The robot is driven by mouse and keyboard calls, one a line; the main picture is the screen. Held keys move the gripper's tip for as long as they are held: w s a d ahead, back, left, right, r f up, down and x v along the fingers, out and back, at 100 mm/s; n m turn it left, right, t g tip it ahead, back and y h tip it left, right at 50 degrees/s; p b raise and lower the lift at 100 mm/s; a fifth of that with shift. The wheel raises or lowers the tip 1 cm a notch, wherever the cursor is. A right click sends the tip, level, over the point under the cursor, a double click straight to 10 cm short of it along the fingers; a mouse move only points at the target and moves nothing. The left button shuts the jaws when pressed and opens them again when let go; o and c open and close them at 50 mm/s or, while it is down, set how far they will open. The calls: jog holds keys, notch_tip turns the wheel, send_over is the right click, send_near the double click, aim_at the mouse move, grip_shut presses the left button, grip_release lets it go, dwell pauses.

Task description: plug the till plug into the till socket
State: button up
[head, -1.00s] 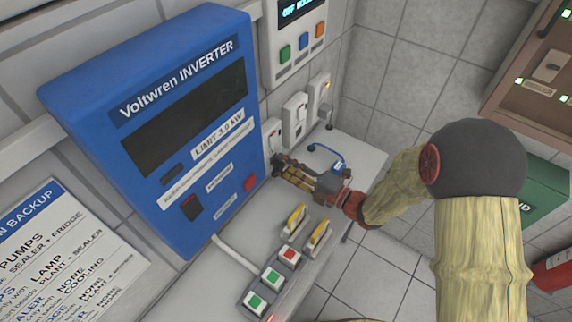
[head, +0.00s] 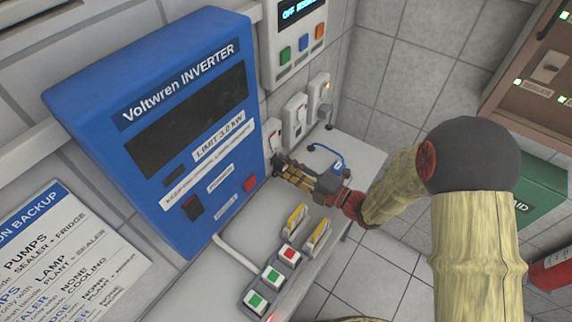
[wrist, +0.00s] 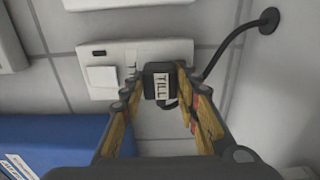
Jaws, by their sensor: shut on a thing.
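My gripper (wrist: 160,92) is shut on the till plug (wrist: 158,82), a black block with a white TILL label and a black cable, seen in the wrist view. The plug is in front of the right part of a white wall socket plate (wrist: 120,53) with a white switch; I cannot tell whether its pins are in the socket. In the head view my gripper (head: 283,167) is close to the leftmost wall socket (head: 273,135), above the bench. The plug is hidden by the fingers there.
The blue inverter (head: 165,125) stands just left of my gripper. Other sockets (head: 296,115) are to the right on the wall. A blue cable (head: 325,149) lies on the bench behind my gripper. Yellow-handled switches (head: 318,235) and push buttons (head: 273,275) are at the front.

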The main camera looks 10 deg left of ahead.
jog(key=shift+w+a, duration=0.2)
jog(key=shift+a, duration=0.3)
jog(key=o, duration=1.1)
jog(key=shift+o, duration=0.2)
jog(key=shift+d, duration=0.1)
jog(key=v, duration=1.1)
jog(key=shift+s+d, duration=0.2)
jog(key=shift+d, duration=0.15)
jog(key=shift+f, duration=0.1)
